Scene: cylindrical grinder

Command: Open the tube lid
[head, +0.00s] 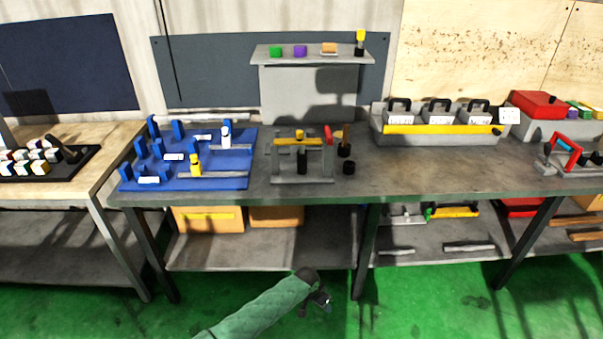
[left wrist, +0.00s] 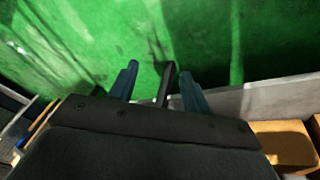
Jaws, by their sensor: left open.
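I cannot pick out the tube or its lid with certainty. The grey fixture (head: 278,178) on the bench has a yellow part on top, a red upright at its right and a dark cylinder (head: 302,162) inside. My left gripper (head: 322,299) is low in front of the bench, below the tabletop and apart from everything. In the left wrist view its two blue fingers (left wrist: 158,84) are spread and empty above green floor. My right gripper is not in view.
The bench top (head: 400,170) also holds a blue fixture board (head: 215,181) at left and a grey tray with a yellow band (head: 440,130) at right. Bench legs and a lower shelf (head: 330,245) with orange boxes (head: 207,219) lie ahead. The green floor in front is clear.

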